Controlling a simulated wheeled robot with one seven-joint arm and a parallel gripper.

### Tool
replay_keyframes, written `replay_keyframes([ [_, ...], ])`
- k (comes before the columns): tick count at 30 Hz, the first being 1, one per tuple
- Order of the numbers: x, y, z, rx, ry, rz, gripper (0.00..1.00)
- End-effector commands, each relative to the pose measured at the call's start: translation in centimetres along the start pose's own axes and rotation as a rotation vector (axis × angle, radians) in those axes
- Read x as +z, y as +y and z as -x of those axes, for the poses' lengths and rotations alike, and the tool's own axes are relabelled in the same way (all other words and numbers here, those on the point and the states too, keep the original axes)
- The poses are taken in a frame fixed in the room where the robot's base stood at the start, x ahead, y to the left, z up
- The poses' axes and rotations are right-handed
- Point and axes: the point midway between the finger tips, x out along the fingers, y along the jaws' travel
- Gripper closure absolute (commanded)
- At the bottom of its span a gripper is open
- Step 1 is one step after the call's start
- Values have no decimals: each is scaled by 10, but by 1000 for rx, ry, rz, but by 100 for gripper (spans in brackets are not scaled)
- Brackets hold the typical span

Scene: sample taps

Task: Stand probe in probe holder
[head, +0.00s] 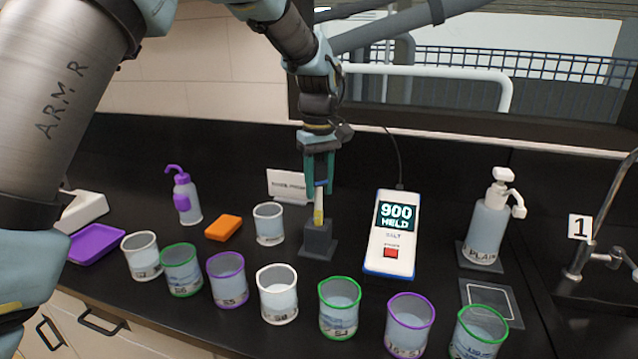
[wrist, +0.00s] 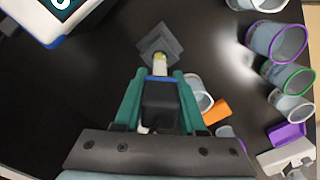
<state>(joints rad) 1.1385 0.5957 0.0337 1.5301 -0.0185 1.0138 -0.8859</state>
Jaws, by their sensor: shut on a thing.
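My gripper (head: 319,180) is shut on the probe (head: 319,205), which hangs upright with its yellow-and-white lower part pointing down. In the wrist view the gripper (wrist: 160,88) has the probe's dark body between its green fingers, and the yellow lower part (wrist: 160,63) shows beyond them. The probe holder (head: 318,241) is a dark grey block on a square base. The probe's lower end is right at the holder's top in the head view. The holder (wrist: 160,42) also lies just past the tip in the wrist view. I cannot tell whether the tip is inside the opening.
A white meter (head: 392,250) reading "900 HELD" stands close right of the holder. A clear beaker (head: 269,224) and a small sign (head: 287,184) are left and behind. Several rimmed beakers line the front edge. A pump bottle (head: 489,230) stands right; an orange block (head: 223,228) lies left.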

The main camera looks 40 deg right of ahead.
Motion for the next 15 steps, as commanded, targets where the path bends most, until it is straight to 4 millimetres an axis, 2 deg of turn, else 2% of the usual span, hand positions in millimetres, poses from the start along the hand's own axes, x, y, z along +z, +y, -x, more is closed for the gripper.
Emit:
replay_keyframes([
  [8, 0, 0, -2, 1, 0, 0, 100],
  [15, 0, 0, -12, 1, 1, 0, 100],
])
